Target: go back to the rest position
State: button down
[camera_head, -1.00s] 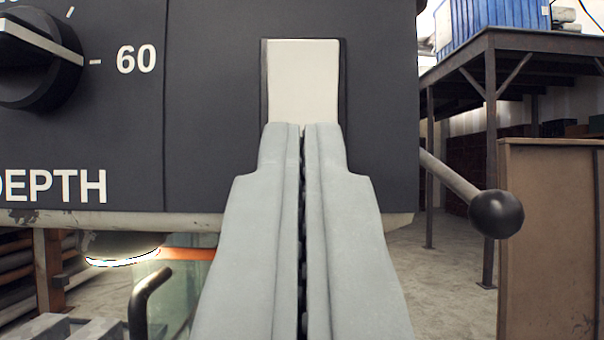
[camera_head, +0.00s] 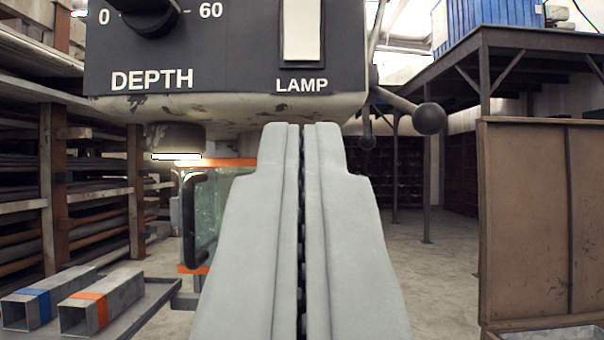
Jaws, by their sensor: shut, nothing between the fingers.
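My gripper (camera_head: 301,130) is shut and empty, its two grey fingers pressed together in the middle of the view. Its tips show just below the machine head's dark panel, which bears the words DEPTH and LAMP. The white lamp switch (camera_head: 302,30) is on this panel above the fingertips, and they appear apart from it. The depth knob (camera_head: 150,18) is at the upper left, partly cut off by the top edge. A lit ring (camera_head: 176,156) glows under the machine head (camera_head: 225,105).
A ball-ended lever (camera_head: 430,118) sticks out right of the machine. A clear guard (camera_head: 225,215) with a black handle stands below the head. Square tubes (camera_head: 100,300) lie at lower left before a stock rack (camera_head: 50,170). A brown panel (camera_head: 530,220) stands right; floor between is clear.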

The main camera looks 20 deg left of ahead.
jog(key=shift+s+d+f, duration=0.1)
jog(key=shift+s+f, duration=0.25)
jog(key=shift+f, duration=0.1)
jog(key=s+m+g+h, duration=0.2)
jog(key=s+m+h, duration=0.35)
jog(key=s, duration=0.95)
jog(key=s+f+n+g+h, duration=0.1)
jog(key=s+f+g, duration=0.1)
jog(key=s+f, duration=0.3)
jog(key=s+f+n+g+h, duration=0.1)
jog(key=s+f+g, duration=0.2)
jog(key=s+f, duration=0.3)
jog(key=s, duration=0.5)
jog(key=shift+s+a, duration=0.35)
jog(key=shift+s, duration=0.05)
jog(key=c, duration=2.2)
grip_release()
jog(key=shift+h, duration=0.25)
